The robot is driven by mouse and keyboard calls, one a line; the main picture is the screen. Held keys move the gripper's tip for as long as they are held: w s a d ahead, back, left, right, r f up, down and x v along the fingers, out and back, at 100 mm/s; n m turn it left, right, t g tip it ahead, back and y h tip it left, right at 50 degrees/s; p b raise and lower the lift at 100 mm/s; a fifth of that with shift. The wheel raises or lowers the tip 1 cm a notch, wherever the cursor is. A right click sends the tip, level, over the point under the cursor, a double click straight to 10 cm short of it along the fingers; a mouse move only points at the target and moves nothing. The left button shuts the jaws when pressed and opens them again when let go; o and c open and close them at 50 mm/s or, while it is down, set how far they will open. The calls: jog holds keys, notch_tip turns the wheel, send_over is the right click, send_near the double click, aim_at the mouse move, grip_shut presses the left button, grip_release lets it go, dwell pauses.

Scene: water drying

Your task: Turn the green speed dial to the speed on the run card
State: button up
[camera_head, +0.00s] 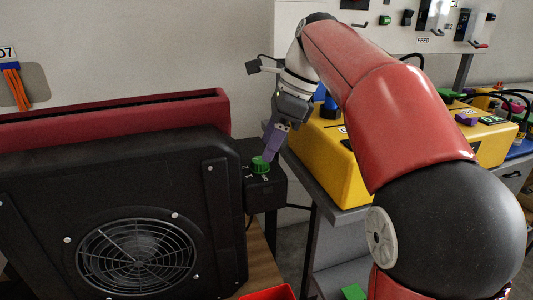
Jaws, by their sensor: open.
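The green speed dial (261,164) sits on top of a small black control box (266,190) attached to the right side of a large black fan unit (110,215). Pale marks show on the box around the dial, too small to read for certain. My gripper (268,154) points down at the dial from above, its purple finger (275,140) just over or touching it; I cannot tell which. The gripper is open. The far finger is hidden. I cannot make out a run card with a speed on it.
A yellow machine (325,155) stands on a grey bench right of the control box, close to my gripper. A red panel (120,115) runs behind the fan unit. My arm covers much of the right side. A white panel (300,12) with switches hangs at the back.

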aim_at(260, 164)
jog(key=shift+x, duration=1.9)
jog(key=c, duration=1)
